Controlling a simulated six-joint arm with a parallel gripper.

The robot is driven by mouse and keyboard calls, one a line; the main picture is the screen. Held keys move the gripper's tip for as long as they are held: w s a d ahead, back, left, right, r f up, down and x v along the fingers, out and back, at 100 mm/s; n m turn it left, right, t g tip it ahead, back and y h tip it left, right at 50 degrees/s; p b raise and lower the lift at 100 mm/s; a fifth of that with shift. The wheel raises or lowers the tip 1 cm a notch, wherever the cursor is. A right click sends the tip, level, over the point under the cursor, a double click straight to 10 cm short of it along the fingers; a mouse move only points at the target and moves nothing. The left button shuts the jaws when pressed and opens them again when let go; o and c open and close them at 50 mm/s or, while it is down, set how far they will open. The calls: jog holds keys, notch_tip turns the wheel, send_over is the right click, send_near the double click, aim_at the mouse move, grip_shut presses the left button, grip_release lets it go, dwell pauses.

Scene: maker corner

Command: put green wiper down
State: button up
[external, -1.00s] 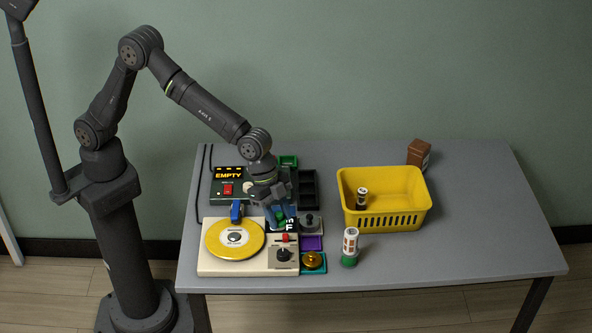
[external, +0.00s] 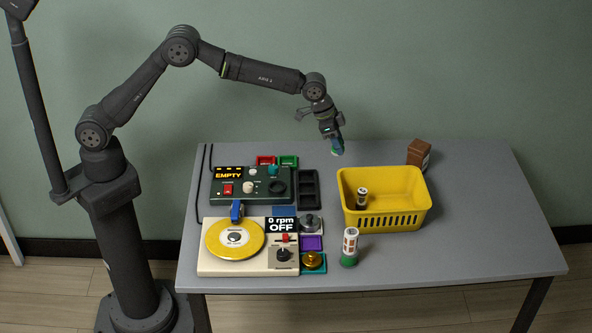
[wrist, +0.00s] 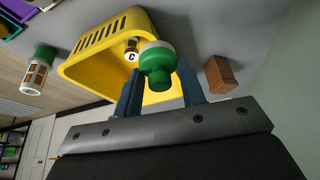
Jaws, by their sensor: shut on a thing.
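My gripper (external: 338,145) is raised over the back of the table, behind the left end of the yellow basket. In the wrist view its two blue fingers (wrist: 158,86) are shut on the green wiper (wrist: 156,62), a round green piece with a white band. The wiper is clear of the table and the basket. In the external view it is mostly hidden by the fingers.
The yellow basket (external: 386,218) holds a small dark-and-white bottle (external: 362,197). A brown box (external: 418,153) stands behind it and a white-and-green bottle (external: 350,246) in front. Red (external: 265,160), green (external: 288,160) and black (external: 308,190) trays lie left. Table right is clear.

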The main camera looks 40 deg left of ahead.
jog(key=w+a+n, duration=0.1)
jog(key=w+a, duration=0.3)
jog(key=w, duration=0.2)
jog(key=shift+t, duration=0.3)
notch_tip(320, 180, down, 12)
jog(key=shift+f, duration=2.15)
jog(key=o, duration=1)
jog(key=shift+f, duration=0.1)
jog(key=v, duration=1.2)
jog(key=shift+d+r, duration=0.2)
jog(key=shift+d, duration=0.05)
